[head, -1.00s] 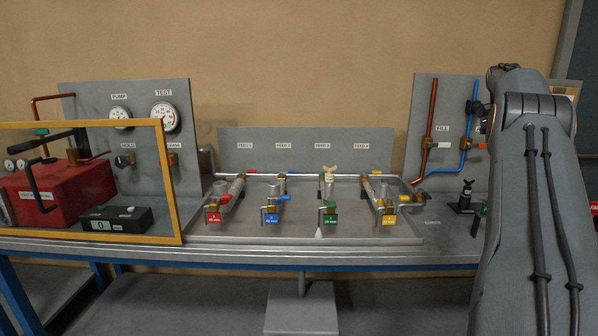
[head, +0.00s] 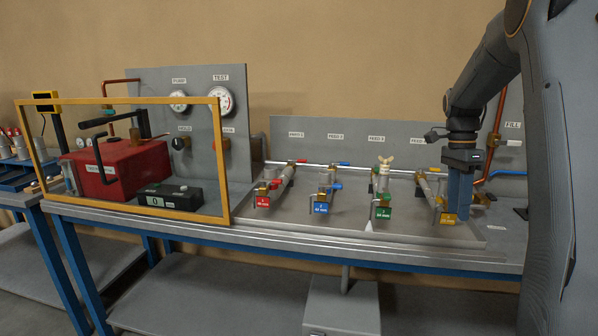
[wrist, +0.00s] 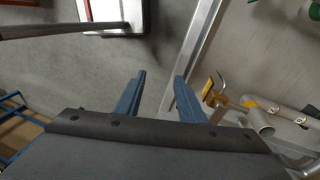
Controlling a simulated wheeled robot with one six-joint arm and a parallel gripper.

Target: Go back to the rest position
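My gripper (head: 459,205) points down at the right end of the bench in the head view, in front of the rightmost valve with the yellow tag (head: 448,218) and partly covering it. In the wrist view the two blue fingers of my gripper (wrist: 159,82) stand apart with nothing between them, so it is open and empty. The yellow tag also shows in the wrist view (wrist: 208,88), just right of the fingers and apart from them.
The tray (head: 400,232) carries valves with red (head: 262,202), blue (head: 321,208) and green (head: 381,212) tags. A yellow frame (head: 226,160) stands before a red box (head: 120,168) and gauge panel at left. The bench front edge (head: 300,245) runs below.

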